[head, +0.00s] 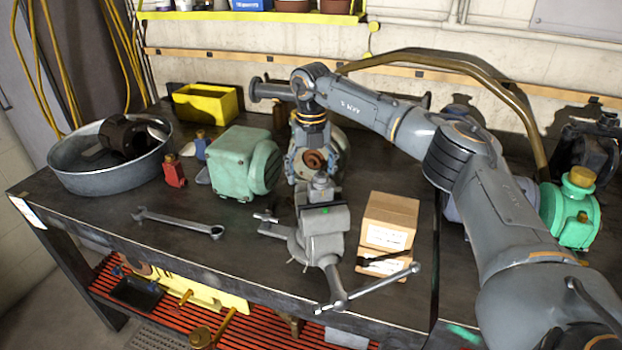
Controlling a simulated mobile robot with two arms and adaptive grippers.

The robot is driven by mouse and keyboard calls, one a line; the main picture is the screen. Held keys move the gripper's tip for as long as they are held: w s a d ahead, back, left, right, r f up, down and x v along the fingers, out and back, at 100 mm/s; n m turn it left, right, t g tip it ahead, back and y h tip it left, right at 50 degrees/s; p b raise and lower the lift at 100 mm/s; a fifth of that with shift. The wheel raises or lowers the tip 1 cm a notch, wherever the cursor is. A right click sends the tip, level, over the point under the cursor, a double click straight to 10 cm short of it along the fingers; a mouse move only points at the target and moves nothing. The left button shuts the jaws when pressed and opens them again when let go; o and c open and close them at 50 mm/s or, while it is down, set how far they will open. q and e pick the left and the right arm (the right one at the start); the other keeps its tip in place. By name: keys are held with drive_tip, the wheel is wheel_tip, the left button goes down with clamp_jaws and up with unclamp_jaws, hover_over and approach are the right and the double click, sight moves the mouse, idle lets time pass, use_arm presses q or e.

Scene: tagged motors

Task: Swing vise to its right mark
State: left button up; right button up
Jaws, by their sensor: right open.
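The grey bench vise (338,220) stands near the front edge of the dark workbench, with a small green dot on its top. Its long handle bar (372,289) slants up to the right in front of the bench edge. My right gripper (320,183) points down from the wrist, just above the top of the vise. It is open; I cannot tell whether its fingers touch the vise. A green patch (460,333) shows at the lower right, partly beside my arm. My left gripper is not in view.
Cardboard boxes (389,222) stand close to the vise's right. A green motor (240,163), a wrench (180,222) and a metal basin (85,177) are to the left. A yellow bin (205,103) is at the back.

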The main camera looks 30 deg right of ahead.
wheel_tip(320, 180, up, 10)
idle(0.3)
drive_tip(key=shift+a, duration=0.1)
idle(0.4)
